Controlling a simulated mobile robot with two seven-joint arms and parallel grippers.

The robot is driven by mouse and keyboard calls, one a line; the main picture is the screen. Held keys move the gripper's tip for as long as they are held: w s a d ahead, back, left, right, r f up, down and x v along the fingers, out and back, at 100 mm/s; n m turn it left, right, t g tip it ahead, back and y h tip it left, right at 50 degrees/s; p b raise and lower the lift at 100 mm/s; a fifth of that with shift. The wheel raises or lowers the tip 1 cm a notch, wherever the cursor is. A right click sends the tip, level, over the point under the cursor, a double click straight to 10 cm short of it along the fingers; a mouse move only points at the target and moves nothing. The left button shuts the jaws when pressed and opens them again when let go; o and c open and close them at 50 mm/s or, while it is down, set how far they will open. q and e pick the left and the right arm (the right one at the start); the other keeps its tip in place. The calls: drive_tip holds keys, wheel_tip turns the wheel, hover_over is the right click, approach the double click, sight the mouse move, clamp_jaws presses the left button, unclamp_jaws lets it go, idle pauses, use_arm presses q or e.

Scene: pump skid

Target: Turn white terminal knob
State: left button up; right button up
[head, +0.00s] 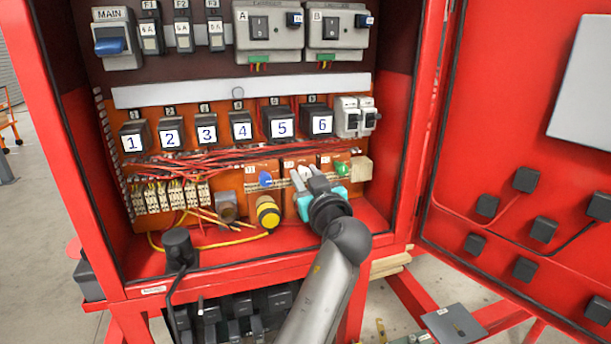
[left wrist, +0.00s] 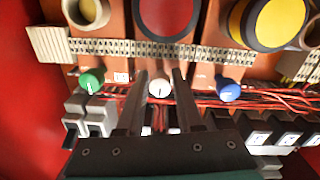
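The white terminal knob (head: 304,172) sits in the lower row of the red cabinet, between a blue knob (head: 265,179) and a green knob (head: 342,168). In the left wrist view the white knob (left wrist: 159,89) lies between my two dark fingers. My left gripper (head: 305,176) is at the knob, its fingers apart, one on each side; it also shows in the left wrist view (left wrist: 160,76). The gaps beside the knob are too small to tell whether the fingers press on it. My right gripper is not in view.
Red wires (head: 215,160) run above the knob row. A yellow round button (head: 268,213) stands to the left of my gripper. Relays numbered 1 to 6 are above. The open cabinet door (head: 500,130) is at right.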

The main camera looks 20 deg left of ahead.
use_arm(q)
clamp_jaws()
drive_tip(key=shift+r+m, duration=0.1)
drive_tip(key=shift+m, duration=0.2)
drive_tip(key=shift+m+p, duration=0.5)
drive_tip(key=shift+m, duration=0.7)
drive_tip(key=m+p, duration=0.1)
drive_tip(key=m, duration=0.2)
drive_tip(key=shift+r+m, duration=0.15)
drive_tip(key=shift+m, duration=0.25)
drive_tip(key=m+p, duration=0.4)
drive_tip(key=m, duration=0.2)
drive_tip(key=m+p, duration=0.2)
drive_tip(key=m, duration=0.2)
drive_tip(key=shift+a+m+g+p, duration=0.1)
drive_tip(key=shift+m+g+p, duration=0.2)
